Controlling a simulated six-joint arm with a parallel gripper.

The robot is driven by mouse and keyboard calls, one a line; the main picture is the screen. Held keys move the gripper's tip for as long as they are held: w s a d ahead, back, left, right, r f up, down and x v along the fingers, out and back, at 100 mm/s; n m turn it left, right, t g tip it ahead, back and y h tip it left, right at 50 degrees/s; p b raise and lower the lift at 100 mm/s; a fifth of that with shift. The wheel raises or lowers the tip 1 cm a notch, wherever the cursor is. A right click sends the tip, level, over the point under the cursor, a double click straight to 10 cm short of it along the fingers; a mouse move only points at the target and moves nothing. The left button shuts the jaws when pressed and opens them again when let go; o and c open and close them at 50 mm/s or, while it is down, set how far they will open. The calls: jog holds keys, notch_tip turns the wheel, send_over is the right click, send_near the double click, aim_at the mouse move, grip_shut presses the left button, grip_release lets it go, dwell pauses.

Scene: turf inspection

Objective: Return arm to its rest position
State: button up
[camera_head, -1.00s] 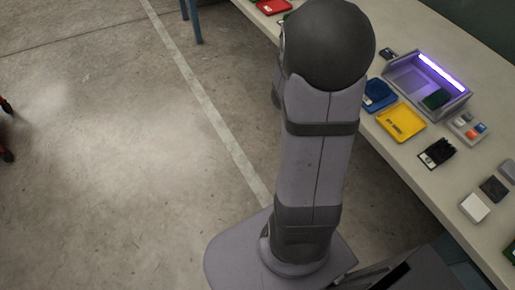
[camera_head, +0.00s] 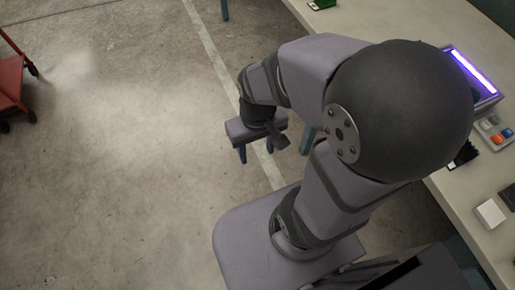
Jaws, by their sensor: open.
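My gripper (camera_head: 255,150) hangs from my folded arm, left of the arm's big dark joint. Its two fingers are apart and point down. Nothing shows between them. It is over the concrete floor, off the left side of the worktable (camera_head: 465,205). My arm bends up from its base and covers much of the table's middle from this view.
On the table lie a lit box (camera_head: 487,92), a small tray with coloured pieces (camera_head: 497,131), a black brush-like item (camera_head: 466,154), a white block (camera_head: 489,214) and a green item (camera_head: 321,4). A red cart (camera_head: 12,82) stands far left. The floor (camera_head: 110,170) between is clear.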

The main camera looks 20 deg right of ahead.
jog(key=shift+s, duration=0.2)
notch_tip(320, 180, up, 9)
jog(key=p, duration=0.9)
